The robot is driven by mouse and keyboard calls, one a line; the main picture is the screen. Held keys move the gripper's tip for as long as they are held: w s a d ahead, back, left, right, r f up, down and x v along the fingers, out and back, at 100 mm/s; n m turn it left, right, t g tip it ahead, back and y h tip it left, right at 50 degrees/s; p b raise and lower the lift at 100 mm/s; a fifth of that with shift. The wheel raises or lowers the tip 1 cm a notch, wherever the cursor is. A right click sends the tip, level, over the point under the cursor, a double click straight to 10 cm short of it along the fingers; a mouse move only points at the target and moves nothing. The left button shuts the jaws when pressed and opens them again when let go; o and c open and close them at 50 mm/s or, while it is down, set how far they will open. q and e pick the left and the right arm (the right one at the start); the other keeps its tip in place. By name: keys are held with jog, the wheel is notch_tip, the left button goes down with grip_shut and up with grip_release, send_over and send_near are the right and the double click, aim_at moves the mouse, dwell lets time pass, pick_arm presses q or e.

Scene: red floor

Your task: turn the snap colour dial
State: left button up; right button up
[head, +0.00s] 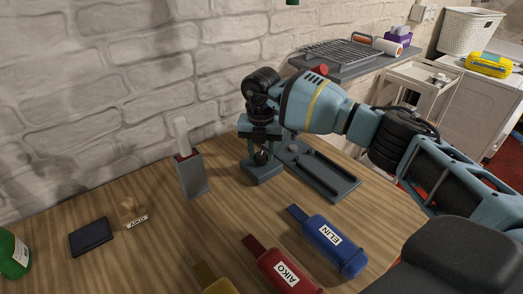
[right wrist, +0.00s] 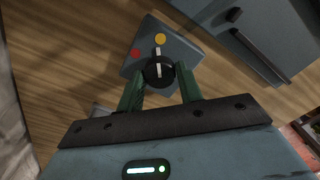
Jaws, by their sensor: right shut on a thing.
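The colour dial is a grey box (head: 264,174) on the wooden table, near the wall. On it is a round black knob (right wrist: 159,72) with a white pointer line. In the right wrist view a yellow dot (right wrist: 160,38) and a red dot (right wrist: 135,53) show on the box face. The pointer lines up with the yellow dot; any other dots are hidden. My right gripper (right wrist: 160,82) points down over the box, its green fingers shut on the knob from both sides. It also shows in the head view (head: 260,152). My left gripper is not in view.
A grey holder (head: 193,176) with a white-handled item stands left of the dial. A grey slotted base (head: 328,176) lies right of it. In front are a blue ELIN bottle (head: 329,246) and a red AIKO bottle (head: 285,270). A dark pad (head: 91,237) lies left.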

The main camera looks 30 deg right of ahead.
jog(key=n+p, duration=0.1)
jog(key=n, duration=0.8)
jog(key=shift+n, duration=0.4)
jog(key=n, duration=0.6)
jog(key=shift+f, duration=0.1)
jog(key=n, duration=0.5)
jog(key=shift+n+b, duration=0.3)
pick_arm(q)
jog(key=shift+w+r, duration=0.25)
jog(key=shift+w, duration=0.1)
pick_arm(e)
jog(key=shift+n, duration=0.5)
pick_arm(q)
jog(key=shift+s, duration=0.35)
pick_arm(e)
jog(key=o, duration=1)
